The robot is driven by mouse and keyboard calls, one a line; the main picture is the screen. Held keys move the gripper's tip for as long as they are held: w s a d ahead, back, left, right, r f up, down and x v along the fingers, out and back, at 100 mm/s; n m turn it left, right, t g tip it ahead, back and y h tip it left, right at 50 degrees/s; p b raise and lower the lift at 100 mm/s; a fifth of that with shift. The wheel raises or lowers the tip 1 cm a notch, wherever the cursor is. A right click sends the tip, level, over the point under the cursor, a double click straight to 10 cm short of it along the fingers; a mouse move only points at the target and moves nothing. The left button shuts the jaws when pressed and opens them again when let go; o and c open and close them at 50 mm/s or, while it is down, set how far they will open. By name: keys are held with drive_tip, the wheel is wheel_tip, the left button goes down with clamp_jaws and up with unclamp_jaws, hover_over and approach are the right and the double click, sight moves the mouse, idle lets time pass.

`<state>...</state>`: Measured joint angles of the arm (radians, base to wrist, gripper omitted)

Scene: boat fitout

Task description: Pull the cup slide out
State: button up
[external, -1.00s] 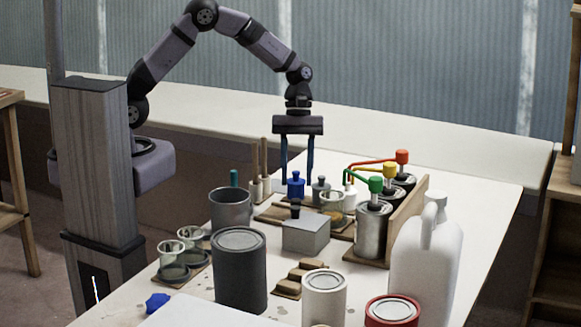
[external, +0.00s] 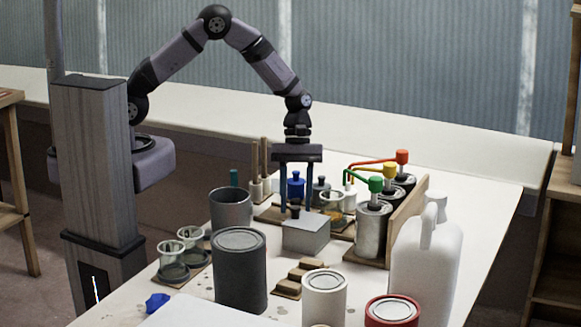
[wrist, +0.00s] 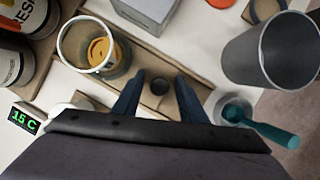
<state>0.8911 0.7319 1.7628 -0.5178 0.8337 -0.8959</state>
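A brown wooden slide (wrist: 150,62) lies on the table, with a dark round knob (wrist: 158,87) on it. A clear cup (wrist: 92,46) with an orange-yellow content stands to the left of the knob in the wrist view. My gripper (wrist: 158,78) is open, with one finger on each side of the knob. A gap shows between the knob and both fingers. In the external view my gripper (external: 295,203) points straight down, low behind the grey box.
The grey box (external: 306,236) stands close in front of the knob. A grey beaker (external: 230,208) is to the left, and pump cans (external: 373,228) stand to the right. Blue and grey bottles (external: 296,184) are just behind. A small display (wrist: 24,118) reads 15 C.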

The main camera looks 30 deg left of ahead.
clamp_jaws()
drive_tip(key=shift+a+p, duration=0.3)
drive_tip(key=shift+a, duration=1.85)
drive_tip(key=shift+d, duration=0.1)
drive_tip(key=shift+o, duration=0.6)
unclamp_jaws()
drive_tip(key=shift+r, duration=0.15)
drive_tip(key=v, duration=0.7)
drive_tip(key=shift+b, duration=0.35)
drive_tip(key=shift+w, duration=0.1)
